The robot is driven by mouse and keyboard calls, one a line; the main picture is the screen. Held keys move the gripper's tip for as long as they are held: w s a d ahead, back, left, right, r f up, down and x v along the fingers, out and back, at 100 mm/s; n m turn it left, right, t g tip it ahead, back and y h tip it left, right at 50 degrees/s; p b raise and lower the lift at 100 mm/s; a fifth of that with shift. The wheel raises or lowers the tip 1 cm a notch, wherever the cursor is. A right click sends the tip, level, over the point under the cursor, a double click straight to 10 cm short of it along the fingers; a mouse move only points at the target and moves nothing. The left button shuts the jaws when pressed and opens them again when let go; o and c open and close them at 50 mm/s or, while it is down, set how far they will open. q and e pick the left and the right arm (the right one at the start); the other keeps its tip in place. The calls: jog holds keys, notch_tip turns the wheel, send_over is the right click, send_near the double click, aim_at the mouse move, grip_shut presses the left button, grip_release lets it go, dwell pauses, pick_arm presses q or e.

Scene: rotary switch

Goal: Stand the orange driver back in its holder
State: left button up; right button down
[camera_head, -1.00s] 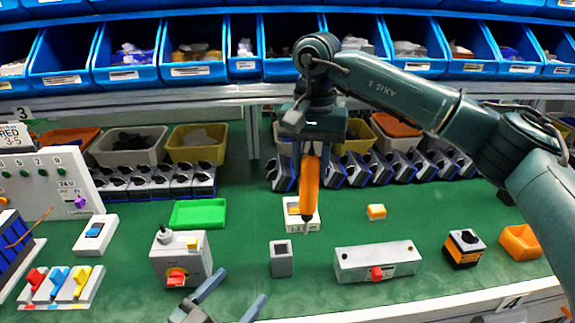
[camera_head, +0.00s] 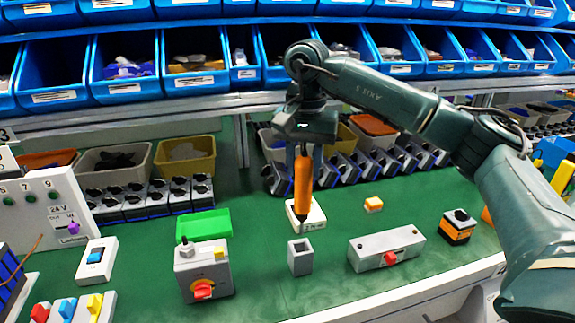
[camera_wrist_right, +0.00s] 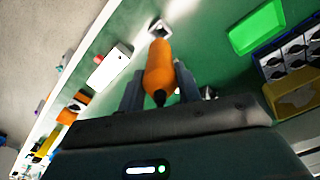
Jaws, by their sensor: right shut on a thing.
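The driver also shows in the right wrist view (camera_wrist_right: 159,68) between the two fingers. The holder seems to be the small grey square block with an open top (camera_head: 300,260), standing on the green bench. The holder shows in the right wrist view (camera_wrist_right: 159,27) just beyond the driver. My left gripper is out of view.
A white block (camera_head: 312,216) lies behind the driver. A grey box with a red knob (camera_head: 203,272) stands left of the holder, a long grey box with a red knob (camera_head: 386,248) right of it. A green tray (camera_head: 203,225) and yellow block (camera_head: 373,204) lie nearby.

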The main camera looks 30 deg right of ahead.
aim_at(302, 209)
jog(key=shift+a, duration=0.1)
jog(key=shift+f+b, duration=0.7)
jog(key=shift+f, duration=0.05)
notch_tip(302, 209, down, 6)
jog(key=b, duration=0.5)
jog(key=shift+r, duration=0.1)
notch_tip(302, 209, down, 2)
jog(key=shift+f+b, duration=0.1)
jog(key=shift+b, duration=0.4)
jog(key=shift+f, duration=0.25)
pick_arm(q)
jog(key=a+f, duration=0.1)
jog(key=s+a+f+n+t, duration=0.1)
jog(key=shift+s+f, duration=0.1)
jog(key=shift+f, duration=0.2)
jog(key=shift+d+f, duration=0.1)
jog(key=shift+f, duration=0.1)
pick_arm(e)
jog(key=shift+f, duration=0.5)
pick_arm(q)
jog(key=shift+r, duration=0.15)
pick_arm(e)
jog(key=c, duration=0.9)
grip_release()
